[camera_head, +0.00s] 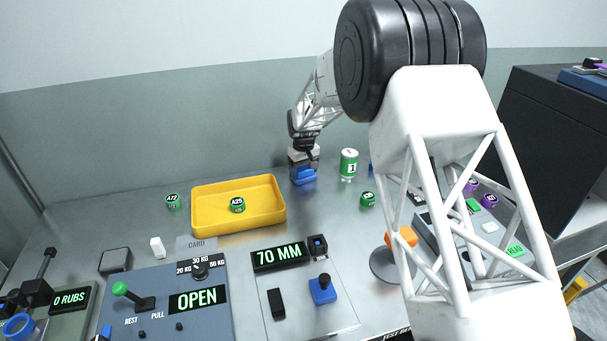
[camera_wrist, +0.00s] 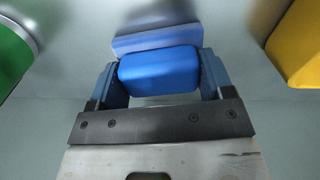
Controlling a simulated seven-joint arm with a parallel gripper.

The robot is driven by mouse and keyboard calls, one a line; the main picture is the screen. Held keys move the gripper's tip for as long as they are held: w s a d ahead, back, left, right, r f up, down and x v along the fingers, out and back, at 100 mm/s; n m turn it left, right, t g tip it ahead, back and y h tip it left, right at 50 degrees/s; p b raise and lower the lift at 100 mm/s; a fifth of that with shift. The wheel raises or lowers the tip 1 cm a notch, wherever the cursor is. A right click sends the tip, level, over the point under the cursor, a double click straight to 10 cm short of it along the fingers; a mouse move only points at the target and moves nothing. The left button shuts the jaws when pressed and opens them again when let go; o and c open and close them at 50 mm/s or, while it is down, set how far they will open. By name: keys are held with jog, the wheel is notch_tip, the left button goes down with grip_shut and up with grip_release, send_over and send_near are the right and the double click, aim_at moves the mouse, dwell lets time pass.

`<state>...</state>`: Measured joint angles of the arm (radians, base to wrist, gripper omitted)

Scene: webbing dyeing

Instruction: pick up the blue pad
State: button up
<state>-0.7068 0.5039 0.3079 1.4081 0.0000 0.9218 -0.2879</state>
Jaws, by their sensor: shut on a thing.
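The blue pad (camera_wrist: 160,72) is a rounded blue block. In the wrist view it sits between the two fingers of my gripper (camera_wrist: 160,78), which are shut on it from both sides. A paler blue face (camera_wrist: 155,38) shows just beyond the pad; I cannot tell whether it is a separate thing or a reflection. In the head view the blue pad (camera_head: 304,176) is low at the back of the table, right of the yellow tray, under my gripper (camera_head: 303,164). I cannot tell whether it touches the table.
The yellow tray (camera_head: 208,225) holds a green A25 puck (camera_head: 237,205). A green-and-white can (camera_head: 348,165) stands close right of my gripper. A green puck (camera_head: 367,199) lies nearer. Control panels (camera_head: 165,300) fill the front, and a dark box (camera_head: 550,130) stands at right.

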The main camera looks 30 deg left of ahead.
aim_at(303, 168)
jog(key=shift+r, duration=0.1)
jog(key=shift+r, duration=0.7)
notch_tip(303, 168, up, 2)
jog(key=shift+r, duration=0.1)
jog(key=s+d, duration=0.3)
jog(key=s, duration=0.1)
jog(key=s+d+r, duration=0.1)
jog(key=s+d, duration=0.2)
jog(key=s, duration=0.1)
jog(key=s+d, duration=0.4)
jog(key=shift+s+d+r, duration=0.1)
jog(key=shift+s+r, duration=0.05)
dwell(0.5)
